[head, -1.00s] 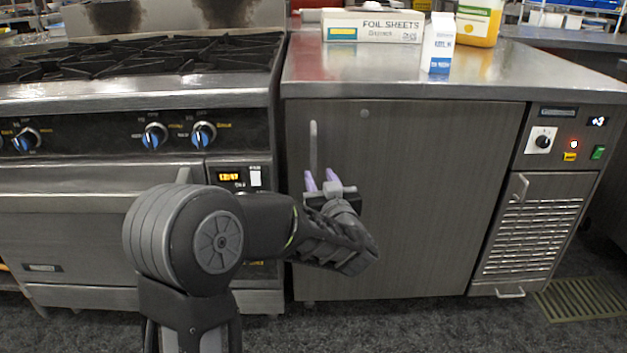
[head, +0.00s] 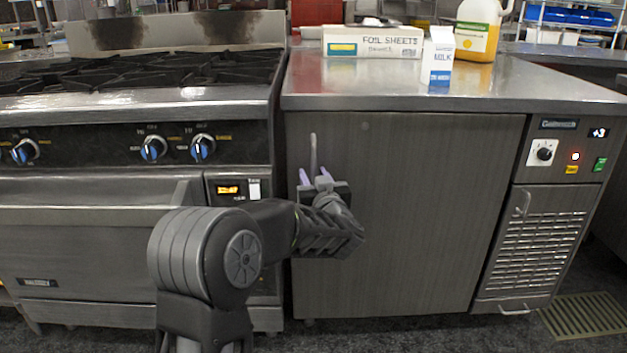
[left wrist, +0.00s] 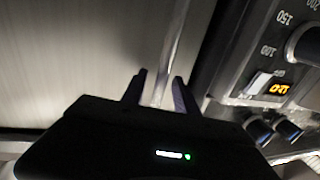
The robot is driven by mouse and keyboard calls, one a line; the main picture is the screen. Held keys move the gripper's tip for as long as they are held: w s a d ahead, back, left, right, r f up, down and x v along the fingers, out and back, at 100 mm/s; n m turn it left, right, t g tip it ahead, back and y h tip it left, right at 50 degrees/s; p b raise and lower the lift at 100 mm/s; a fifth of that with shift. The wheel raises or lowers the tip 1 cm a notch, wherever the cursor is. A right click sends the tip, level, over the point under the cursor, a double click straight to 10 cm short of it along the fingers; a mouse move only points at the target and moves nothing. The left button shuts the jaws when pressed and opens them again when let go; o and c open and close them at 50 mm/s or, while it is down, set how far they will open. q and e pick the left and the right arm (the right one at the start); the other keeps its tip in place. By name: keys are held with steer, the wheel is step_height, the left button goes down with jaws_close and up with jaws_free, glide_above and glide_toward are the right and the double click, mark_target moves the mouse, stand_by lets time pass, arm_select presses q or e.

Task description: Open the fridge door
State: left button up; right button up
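The fridge door (head: 410,215) is a dark grey panel under the steel counter, and it is shut. Its upright bar handle (head: 313,152) is near the door's left edge; it also shows in the left wrist view (left wrist: 172,50). My left gripper (head: 315,176) is at the lower part of the handle. In the left wrist view my left gripper (left wrist: 158,88) is open, with one finger on each side of the bar and gaps visible. The gripper body hides the handle's lower end in the head view. My right gripper is not in view.
A stove (head: 95,195) with blue-marked knobs stands directly left of the fridge. On the counter (head: 350,88) are a foil sheets box (head: 372,45), a milk carton (head: 438,58) and an orange juice jug (head: 480,30). The floor in front is clear, with a drain grate (head: 585,315) at right.

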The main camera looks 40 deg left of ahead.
arm_select(q)
jaws_close()
stand_by(0.4)
stand_by(1.1)
